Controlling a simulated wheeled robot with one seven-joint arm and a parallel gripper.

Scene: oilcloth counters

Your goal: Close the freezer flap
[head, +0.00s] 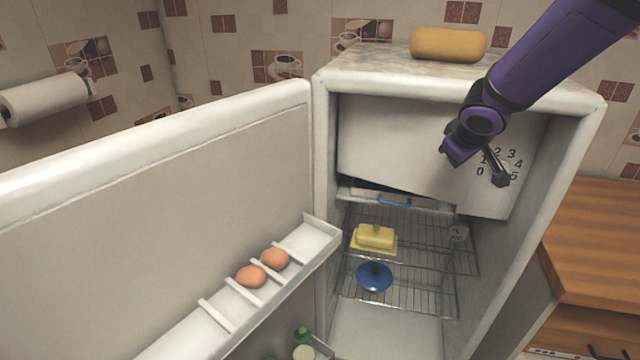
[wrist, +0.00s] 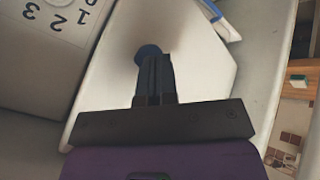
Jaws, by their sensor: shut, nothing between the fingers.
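The freezer flap (head: 410,150) is the pale panel in the upper part of the open fridge. Its lower edge slopes down to the right, and a dark gap shows below it at the left. A blue handle (head: 394,200) is under that edge. My gripper (head: 500,178) is shut and empty, in front of the panel's right part, over a dial with black digits. In the wrist view the shut fingers (wrist: 155,75) point at a pale surface, beside the digits (wrist: 60,15). Whether the fingertips touch the panel I cannot tell.
The fridge door (head: 150,210) stands wide open at the left, with eggs (head: 250,276) in its rack. Butter (head: 375,236) and a blue dish (head: 374,276) are on wire shelves below. The fridge's right wall (head: 535,200) is close to my gripper. A yellow roll (head: 447,44) lies on top.

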